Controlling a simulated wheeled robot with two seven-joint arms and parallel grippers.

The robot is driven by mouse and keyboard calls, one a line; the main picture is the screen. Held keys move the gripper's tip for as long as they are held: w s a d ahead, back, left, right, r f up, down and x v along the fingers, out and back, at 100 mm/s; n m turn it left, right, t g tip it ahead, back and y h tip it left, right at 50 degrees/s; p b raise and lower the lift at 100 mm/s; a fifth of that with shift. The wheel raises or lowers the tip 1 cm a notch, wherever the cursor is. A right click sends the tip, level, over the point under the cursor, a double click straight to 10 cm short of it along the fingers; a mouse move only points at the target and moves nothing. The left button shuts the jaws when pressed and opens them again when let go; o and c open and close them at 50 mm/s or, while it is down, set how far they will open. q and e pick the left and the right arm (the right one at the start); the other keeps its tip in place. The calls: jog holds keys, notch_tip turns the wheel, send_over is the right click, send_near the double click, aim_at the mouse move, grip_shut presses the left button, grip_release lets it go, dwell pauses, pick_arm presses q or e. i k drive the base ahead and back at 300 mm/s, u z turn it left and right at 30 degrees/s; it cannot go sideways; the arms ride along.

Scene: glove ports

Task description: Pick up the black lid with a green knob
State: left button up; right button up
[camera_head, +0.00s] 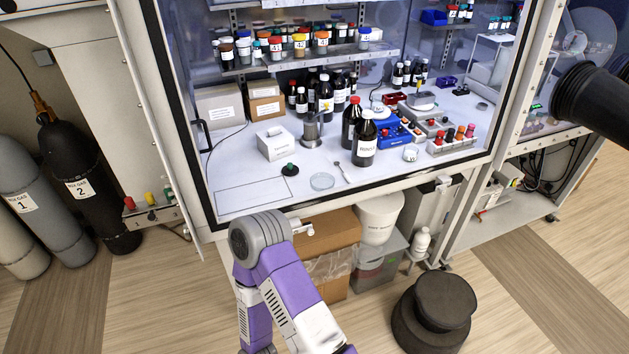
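The black lid with a green knob (290,169) lies on the white floor of the glove box, knob up, behind the clear front pane. It sits just in front of a white box and left of a round glass dish (322,181). One of my purple arms rises from the bottom edge to a grey joint below the box's front edge; it is outside the box and apart from the lid.
The white box (275,144), a metal beaker (312,132), a spatula (342,172) and dark bottles (365,145) stand around the lid. Shelves of jars are behind. A black glove (592,98) juts out at right. A black round stool-like object (435,312) stands on the floor.

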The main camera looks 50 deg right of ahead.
aim_at(290, 170)
jog(key=z, duration=1.75)
jog(key=i, duration=0.05)
jog(key=u, duration=0.85)
